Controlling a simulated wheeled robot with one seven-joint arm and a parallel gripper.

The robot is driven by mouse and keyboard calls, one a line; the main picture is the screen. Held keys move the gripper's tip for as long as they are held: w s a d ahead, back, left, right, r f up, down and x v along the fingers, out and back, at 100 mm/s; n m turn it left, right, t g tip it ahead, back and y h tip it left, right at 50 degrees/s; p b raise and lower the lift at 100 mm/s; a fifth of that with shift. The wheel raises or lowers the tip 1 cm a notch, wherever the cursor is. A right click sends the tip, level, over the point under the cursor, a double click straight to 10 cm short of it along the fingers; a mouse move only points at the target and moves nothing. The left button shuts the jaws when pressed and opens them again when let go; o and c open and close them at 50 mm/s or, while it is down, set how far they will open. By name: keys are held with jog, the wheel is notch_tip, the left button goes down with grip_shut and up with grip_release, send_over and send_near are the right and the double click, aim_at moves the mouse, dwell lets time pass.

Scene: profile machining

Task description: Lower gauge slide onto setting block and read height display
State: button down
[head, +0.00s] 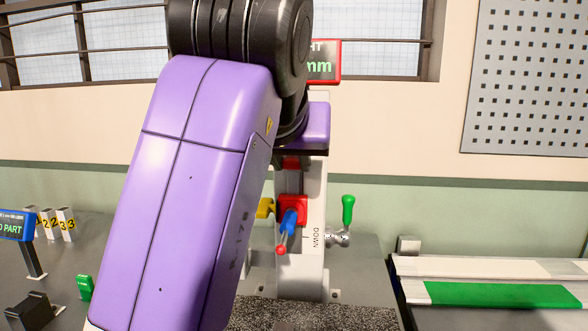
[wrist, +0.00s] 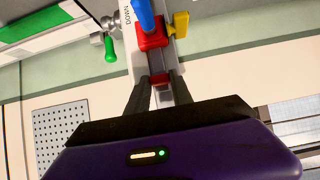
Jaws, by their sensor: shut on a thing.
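The gauge slide (head: 293,205) is a red block on a pale upright column marked DOWN. A blue arm with a red ball tip (head: 281,250) angles down from it. The ball tip is outside that view. The height display (head: 322,64) has a red frame and green text; my arm hides all but "HT" and "mm", so no number is legible. I cannot pick out the setting block; my purple arm covers much of the area left of the column.
A green-knobbed lever (head: 348,210) sticks out right of the column, and a yellow piece (head: 264,208) left of it. Speckled granite (head: 310,317) lies below. A white-and-green rail (head: 500,294) is at the right. Numbered posts (head: 48,222) stand at the left.

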aim_at(291, 205)
jog(key=shift+f, duration=0.6)
jog(key=shift+f+b, duration=0.55)
jog(key=shift+f, duration=0.95)
jog(key=shift+f+b, duration=0.45)
jog(key=shift+f, duration=0.9)
jog(key=shift+f+p, duration=0.35)
jog(key=shift+f, duration=2.1)
dwell(2.1)
